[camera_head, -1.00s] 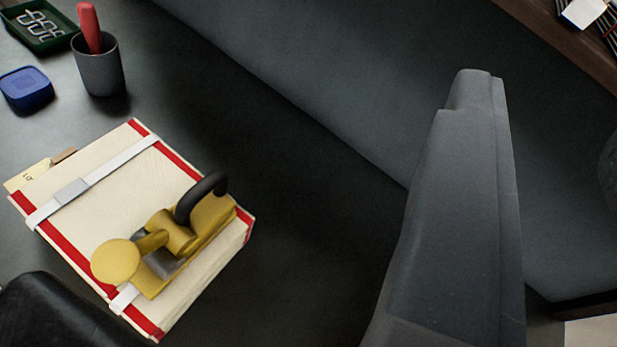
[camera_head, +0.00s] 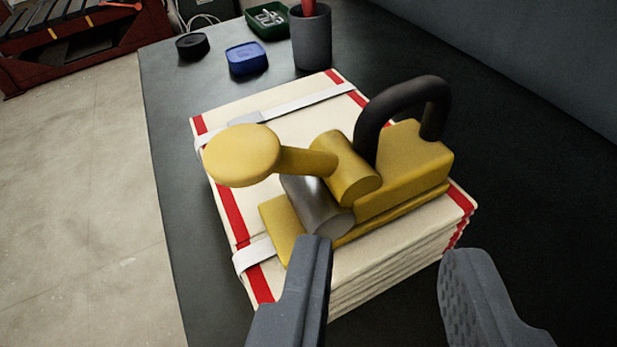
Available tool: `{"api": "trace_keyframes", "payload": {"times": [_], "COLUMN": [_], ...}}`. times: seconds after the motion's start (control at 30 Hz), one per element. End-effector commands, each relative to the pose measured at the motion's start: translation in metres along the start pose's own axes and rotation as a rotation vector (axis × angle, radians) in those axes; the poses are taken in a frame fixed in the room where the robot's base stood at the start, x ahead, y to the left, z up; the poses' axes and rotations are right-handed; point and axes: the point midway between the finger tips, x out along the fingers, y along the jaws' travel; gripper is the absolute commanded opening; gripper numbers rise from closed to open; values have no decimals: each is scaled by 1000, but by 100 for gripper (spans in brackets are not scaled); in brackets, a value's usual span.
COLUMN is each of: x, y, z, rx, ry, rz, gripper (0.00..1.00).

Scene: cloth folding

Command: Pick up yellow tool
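The yellow tool (camera_head: 400,170) has a round yellow knob, a grey metal cylinder and a black curved handle (camera_head: 405,105). It lies on top of a stack of folded cream cloth (camera_head: 350,280) with red stripes and white straps. My gripper (camera_head: 390,260) is open, its two grey fingers wide apart at the bottom of the view. The fingers are on the near side of the tool with nothing between them. The left fingertip appears close to the tool's near edge; I cannot tell whether it touches.
The stack lies on a dark table (camera_head: 165,150). Behind it stand a grey cup (camera_head: 311,40) with a red item, a blue container (camera_head: 246,58), a black round object (camera_head: 192,46) and a green tray (camera_head: 262,28). Pale floor (camera_head: 80,200) shows at left.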

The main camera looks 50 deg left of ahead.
Motion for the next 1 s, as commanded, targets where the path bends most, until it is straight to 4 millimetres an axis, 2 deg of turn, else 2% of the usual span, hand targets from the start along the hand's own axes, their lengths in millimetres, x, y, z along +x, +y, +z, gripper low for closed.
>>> {"api": "trace_keyframes", "payload": {"times": [0.1, 0.3, 0.63, 1.0], "x": [25, 56, 74, 118], "y": [-1, 0, 0, -3], "z": [2, 0, 1, 3], "rx": [0, -2, -3, -2], "ry": [-1, 1, -2, -2], "rz": [-2, 0, 3, 3], "gripper": [29, 29, 29, 29]}}
